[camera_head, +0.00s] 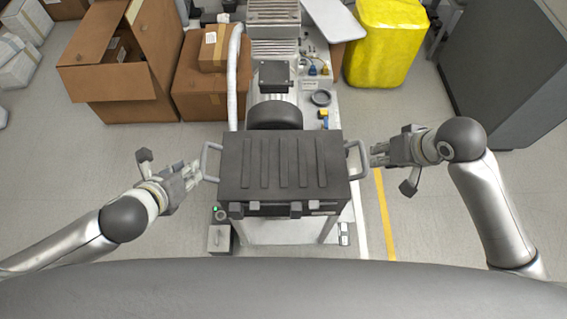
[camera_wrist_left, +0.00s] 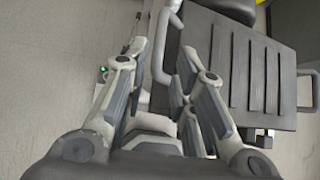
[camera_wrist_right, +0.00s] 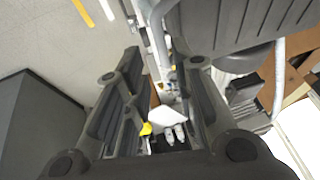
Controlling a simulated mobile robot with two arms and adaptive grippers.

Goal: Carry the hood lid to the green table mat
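The hood lid (camera_head: 280,165) is a dark grey ribbed panel lying flat on the compressor housing. It has a light grey handle on each side, left (camera_head: 210,162) and right (camera_head: 357,160). My left gripper (camera_head: 190,173) is beside the left handle; in the left wrist view its fingers (camera_wrist_left: 163,58) are apart, with the handle showing between their tips. My right gripper (camera_head: 378,155) is beside the right handle; its fingers (camera_wrist_right: 163,62) are also apart, with the handle ahead of their tips. I cannot tell whether either gripper touches its handle. No green mat shows.
Open cardboard boxes (camera_head: 120,65) stand at the back left. A yellow bag-like container (camera_head: 385,42) stands at the back right, near a dark grey cabinet (camera_head: 505,75). A white hose (camera_head: 232,80) rises behind the lid.

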